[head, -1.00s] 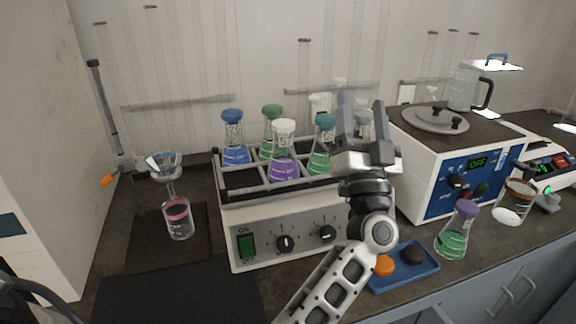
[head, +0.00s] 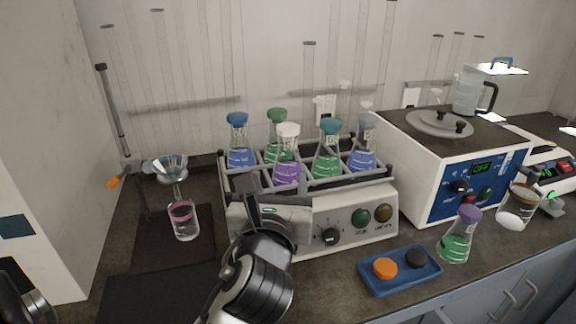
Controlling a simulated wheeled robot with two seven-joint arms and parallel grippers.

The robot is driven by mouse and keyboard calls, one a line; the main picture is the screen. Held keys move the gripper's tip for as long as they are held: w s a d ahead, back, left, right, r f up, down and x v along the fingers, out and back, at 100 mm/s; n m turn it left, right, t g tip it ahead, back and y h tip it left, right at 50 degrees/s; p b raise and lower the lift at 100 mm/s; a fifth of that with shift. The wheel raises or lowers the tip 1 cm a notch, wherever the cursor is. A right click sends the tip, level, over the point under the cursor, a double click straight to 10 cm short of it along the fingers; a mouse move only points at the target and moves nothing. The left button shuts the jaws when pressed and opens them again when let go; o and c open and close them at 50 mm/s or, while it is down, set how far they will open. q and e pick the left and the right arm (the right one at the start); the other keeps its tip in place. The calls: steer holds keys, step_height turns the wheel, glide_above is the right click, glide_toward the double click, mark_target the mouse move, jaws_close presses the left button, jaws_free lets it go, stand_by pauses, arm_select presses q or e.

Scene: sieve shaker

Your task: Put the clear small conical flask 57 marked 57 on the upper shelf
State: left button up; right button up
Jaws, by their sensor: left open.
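Several conical flasks with coloured liquid stand in the rack on top of the shaker (head: 345,215): a blue-capped blue one (head: 238,155), a green-capped one (head: 277,150), a white-capped purple one (head: 288,168), a teal-capped green one (head: 328,162) and a grey-capped blue one (head: 363,155). A purple-capped flask with green liquid (head: 457,245) stands on the bench at the right. Their marks are too small to read, so I cannot tell which is 57. My left gripper (head: 252,190) is open, in front of the shaker's left part. My right gripper is out of view. I make out no upper shelf.
A blue tray (head: 372,286) with an orange and a black stopper lies in front of the shaker. A white and blue hotplate box (head: 420,180) stands to the right. A funnel (head: 167,167) sits above a small glass vessel (head: 183,222) at the left. Tall glass tubes line the wall.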

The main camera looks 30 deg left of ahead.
mark_target(287, 143)
arm_select(q)
steer(key=x, duration=1.6)
steer(key=shift+d+r+p, duration=0.1)
steer(key=shift+d+p, duration=0.05)
steer(key=shift+p, duration=0.25)
jaws_close()
